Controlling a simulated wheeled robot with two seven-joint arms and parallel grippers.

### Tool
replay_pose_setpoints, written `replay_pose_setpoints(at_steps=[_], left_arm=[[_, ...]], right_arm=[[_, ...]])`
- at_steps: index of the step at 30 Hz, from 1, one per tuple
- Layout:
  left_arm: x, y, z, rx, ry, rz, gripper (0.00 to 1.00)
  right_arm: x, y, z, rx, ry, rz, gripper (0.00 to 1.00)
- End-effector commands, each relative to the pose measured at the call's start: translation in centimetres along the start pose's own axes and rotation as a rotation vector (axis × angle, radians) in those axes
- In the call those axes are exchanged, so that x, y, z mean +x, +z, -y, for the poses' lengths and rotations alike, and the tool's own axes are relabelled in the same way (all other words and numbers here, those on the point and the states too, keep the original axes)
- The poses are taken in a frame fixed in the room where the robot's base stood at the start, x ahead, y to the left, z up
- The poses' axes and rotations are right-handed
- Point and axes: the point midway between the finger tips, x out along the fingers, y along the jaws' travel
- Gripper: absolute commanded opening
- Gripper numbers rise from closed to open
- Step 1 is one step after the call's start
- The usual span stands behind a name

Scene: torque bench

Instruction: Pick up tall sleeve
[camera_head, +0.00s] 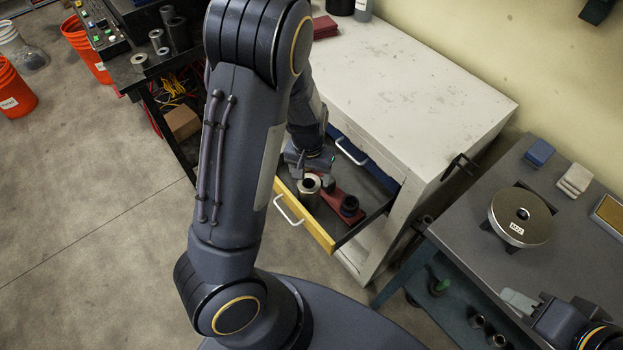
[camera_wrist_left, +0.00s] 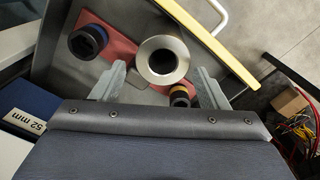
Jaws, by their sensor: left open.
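The tall sleeve, a silvery hollow cylinder (camera_head: 309,191), stands upright in the open drawer with the yellow front (camera_head: 318,232). In the left wrist view the sleeve (camera_wrist_left: 163,56) shows its round open top, a little beyond and between the fingertips. My left gripper (camera_head: 311,168) is over the drawer, close to the sleeve. In the left wrist view the left gripper (camera_wrist_left: 160,74) is open, one finger on each side, with nothing held. My right gripper (camera_head: 522,304) is at the lower right by the grey bench; its jaw gap is not clear.
A red holder (camera_wrist_left: 118,48) in the drawer lies beside the sleeve, with a black socket (camera_wrist_left: 88,42) and a smaller dark, gold-banded piece (camera_wrist_left: 180,96). The white cabinet top (camera_head: 400,85) is mostly clear. A round metal disc (camera_head: 521,216) sits on the right bench.

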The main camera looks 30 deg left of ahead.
Motion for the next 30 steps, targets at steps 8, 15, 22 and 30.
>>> replay_pose_setpoints(at_steps=[8,15,22,30], left_arm=[[2.4,-0.2,0.3,0.007,-0.024,0.004,0.68],[5.3,0.5,0.4,0.005,-0.023,0.009,0.68],[8.1,0.6,0.4,0.007,-0.022,0.004,0.68],[8.3,0.5,0.3,0.008,-0.021,0.002,0.67]], right_arm=[[0.1,0.0,0.0,0.000,0.000,0.000,0.36],[-0.2,-0.1,0.1,0.000,0.000,0.000,0.36],[-0.3,-0.1,0.1,0.000,0.000,0.000,0.36],[-0.3,-0.1,0.1,0.000,0.000,0.000,0.36]])
